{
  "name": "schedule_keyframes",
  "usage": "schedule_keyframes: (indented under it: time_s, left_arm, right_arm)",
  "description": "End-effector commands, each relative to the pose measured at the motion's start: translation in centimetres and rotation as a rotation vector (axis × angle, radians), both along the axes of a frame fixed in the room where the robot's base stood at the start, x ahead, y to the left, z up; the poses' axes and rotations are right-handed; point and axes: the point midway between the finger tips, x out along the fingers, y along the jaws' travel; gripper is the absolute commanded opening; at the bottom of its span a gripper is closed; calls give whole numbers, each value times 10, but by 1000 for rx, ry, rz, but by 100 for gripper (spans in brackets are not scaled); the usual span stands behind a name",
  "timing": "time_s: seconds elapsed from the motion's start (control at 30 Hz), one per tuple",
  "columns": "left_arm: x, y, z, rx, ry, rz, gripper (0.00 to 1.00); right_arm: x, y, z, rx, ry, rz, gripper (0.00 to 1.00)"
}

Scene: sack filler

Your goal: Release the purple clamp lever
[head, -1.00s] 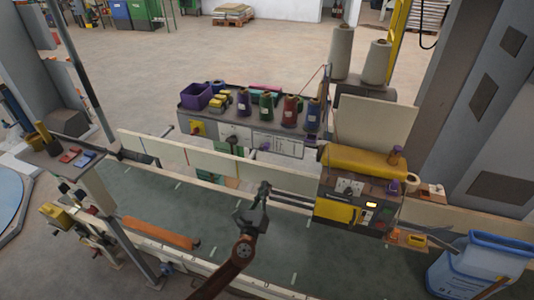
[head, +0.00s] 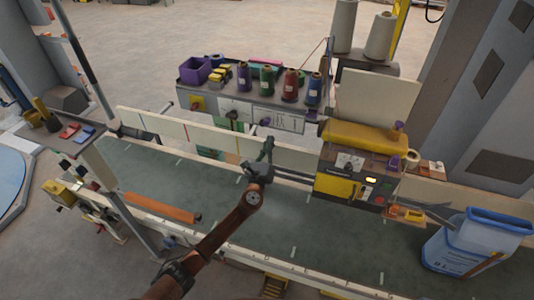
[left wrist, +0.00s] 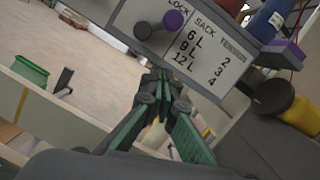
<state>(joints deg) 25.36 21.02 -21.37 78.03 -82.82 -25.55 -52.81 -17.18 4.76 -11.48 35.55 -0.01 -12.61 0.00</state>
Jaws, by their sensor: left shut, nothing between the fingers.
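My left gripper (head: 267,149) is shut and empty, just in front of the cream rail and below the panel with the label card. Its green-padded fingers (left wrist: 158,82) meet in the left wrist view. A purple-ended lever with a dark stub (head: 265,122) sticks out of the panel beside the card; it shows above the fingertips in the left wrist view (left wrist: 173,20), apart from them. I cannot tell which is the clamp lever. My right gripper is out of view.
Thread cones (head: 267,80) and a purple bin (head: 195,68) stand on the shelf above. The cream rail (head: 180,130) runs across below. The yellow-topped machine (head: 365,140) stands right, and a blue bin (head: 480,240) far right.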

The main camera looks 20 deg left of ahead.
Motion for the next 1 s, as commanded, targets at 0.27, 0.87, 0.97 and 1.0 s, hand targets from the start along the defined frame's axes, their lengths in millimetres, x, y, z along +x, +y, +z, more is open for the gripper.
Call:
schedule_keyframes:
  time_s: [0.27,0.87,0.97,1.0]
  left_arm:
    - [10,10,35,0,-1,-1,0]
    - [11,12,39,-8,1,-1,0]
    - [11,12,40,-27,2,-1,0]
    - [11,12,40,-39,2,-1,0]
  right_arm:
    - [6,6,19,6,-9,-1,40]
    - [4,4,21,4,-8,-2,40]
    - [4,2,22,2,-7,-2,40]
    - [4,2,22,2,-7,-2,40]
